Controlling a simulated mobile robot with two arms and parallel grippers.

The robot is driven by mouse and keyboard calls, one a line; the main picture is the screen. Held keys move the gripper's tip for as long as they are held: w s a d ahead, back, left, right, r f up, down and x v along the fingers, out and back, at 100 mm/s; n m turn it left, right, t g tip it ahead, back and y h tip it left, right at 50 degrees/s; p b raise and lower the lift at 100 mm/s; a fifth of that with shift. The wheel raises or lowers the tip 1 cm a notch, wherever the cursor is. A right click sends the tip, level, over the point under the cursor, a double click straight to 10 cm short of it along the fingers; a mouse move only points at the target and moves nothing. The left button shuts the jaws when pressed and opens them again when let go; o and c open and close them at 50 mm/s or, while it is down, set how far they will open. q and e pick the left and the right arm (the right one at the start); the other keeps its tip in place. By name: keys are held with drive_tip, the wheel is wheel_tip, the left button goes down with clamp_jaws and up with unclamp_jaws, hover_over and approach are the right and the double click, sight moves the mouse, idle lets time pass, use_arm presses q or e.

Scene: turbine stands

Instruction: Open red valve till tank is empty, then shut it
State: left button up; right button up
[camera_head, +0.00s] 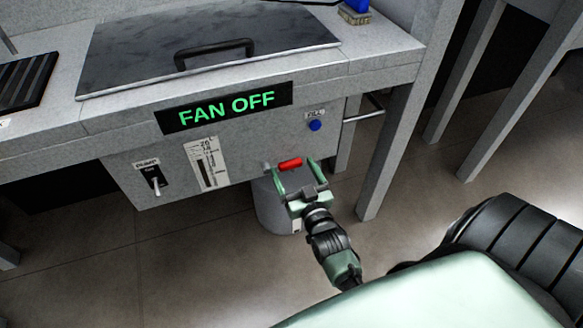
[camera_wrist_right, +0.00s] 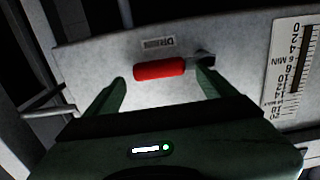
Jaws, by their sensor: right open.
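The red valve handle (camera_head: 290,163) lies roughly level on the lower edge of the grey tank panel. In the right wrist view the red handle (camera_wrist_right: 158,69) runs sideways from a dark metal pivot, beside a "DRAIN" label (camera_wrist_right: 158,42). My right gripper (camera_head: 290,168) is open, with one green finger near each end of the handle. In the right wrist view its fingers (camera_wrist_right: 162,76) reach toward the handle; I cannot tell if they touch it. The level gauge (camera_head: 208,164) has a dark bar over part of its scale. My left gripper is out of view.
A grey cylindrical container (camera_head: 272,207) stands on the floor below the valve. A blue button (camera_head: 315,125), a black pump switch (camera_head: 151,178) and a "FAN OFF" display (camera_head: 226,106) are on the front. A stand leg (camera_head: 388,160) is to the right.

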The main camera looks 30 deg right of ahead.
drive_tip(key=shift+x, duration=0.95)
clamp_jaws()
